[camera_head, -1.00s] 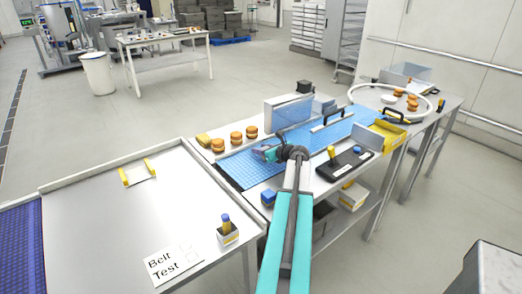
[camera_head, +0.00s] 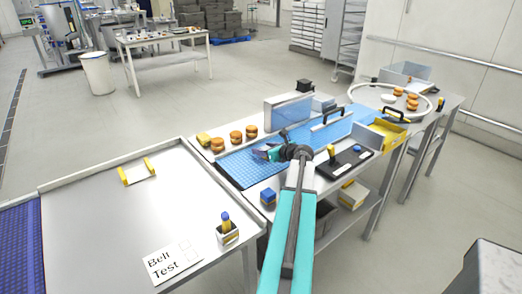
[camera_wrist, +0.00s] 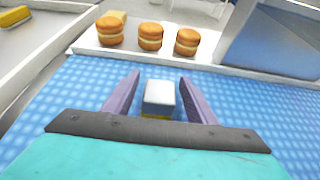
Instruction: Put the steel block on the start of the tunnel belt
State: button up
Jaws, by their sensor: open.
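The steel block (camera_wrist: 160,97), with a pale grey top and a yellowish lower part, is on the blue belt (camera_wrist: 60,95) in the wrist view. My gripper (camera_wrist: 155,88) is open, with one purple finger on each side of the block and a visible gap on both sides. In the head view my gripper (camera_head: 272,147) is low over the near left part of the blue belt (camera_head: 235,170), and the block cannot be made out there. The clear-sided tunnel cover (camera_head: 288,112) stands at the far side of the belt.
Filled rounds (camera_head: 236,138) and a yellow piece (camera_head: 203,138) sit on a tray behind the belt. A steel table (camera_head: 120,220) at left is mostly clear.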

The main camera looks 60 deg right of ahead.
jog(key=b+v, duration=0.1)
jog(key=v, duration=0.8)
jog(key=shift+s+a+r, duration=0.15)
jog(key=shift+s+r, duration=0.05)
jog(key=shift+s, duration=0.1)
dwell(0.5)
